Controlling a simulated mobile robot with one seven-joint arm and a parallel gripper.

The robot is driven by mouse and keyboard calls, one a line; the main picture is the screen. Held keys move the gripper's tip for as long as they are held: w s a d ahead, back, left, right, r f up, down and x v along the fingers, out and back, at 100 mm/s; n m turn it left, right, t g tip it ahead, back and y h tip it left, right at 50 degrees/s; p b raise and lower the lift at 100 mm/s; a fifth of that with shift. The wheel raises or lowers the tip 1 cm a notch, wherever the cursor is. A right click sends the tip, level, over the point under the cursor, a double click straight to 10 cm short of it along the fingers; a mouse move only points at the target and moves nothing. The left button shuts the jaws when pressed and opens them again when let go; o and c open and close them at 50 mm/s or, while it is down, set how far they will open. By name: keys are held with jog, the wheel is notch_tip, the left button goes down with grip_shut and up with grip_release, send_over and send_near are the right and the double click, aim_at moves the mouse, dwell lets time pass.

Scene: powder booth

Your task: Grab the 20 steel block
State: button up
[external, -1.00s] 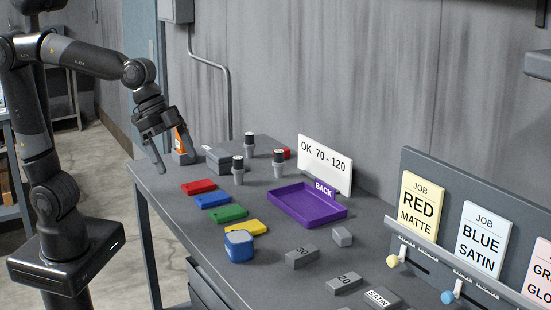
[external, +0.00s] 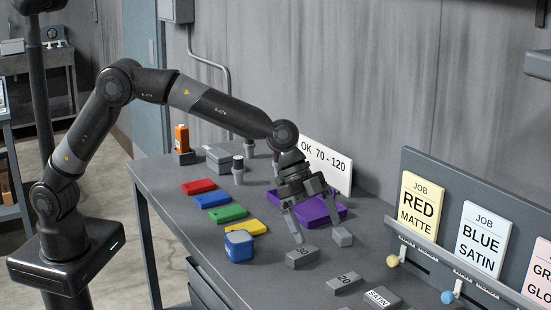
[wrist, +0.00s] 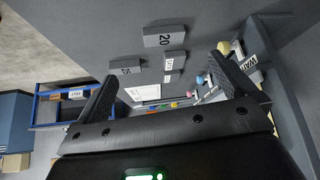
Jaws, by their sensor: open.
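My gripper (external: 318,230) is open and empty, fingers pointing down, above the bench behind the 20 block.
A purple tray (external: 285,207) is partly hidden behind my gripper. A SATIN block (external: 382,298) lies right of the 20 block. The job-card rack (external: 440,235) with knobs borders the right.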

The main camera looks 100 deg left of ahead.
aim_at(343, 279)
jog(key=x, duration=0.8)
jog(key=shift+w+a, duration=0.25)
jog(key=shift+w, duration=0.1)
jog(key=x, duration=0.5)
jog(key=shift+w+d+r, duration=0.1)
jog(key=shift+d+r, duration=0.05)
jog(key=shift+d, duration=0.1)
jog(key=shift+r, duration=0.1)
jog(key=c, duration=1.2)
jog(key=shift+o, duration=0.2)
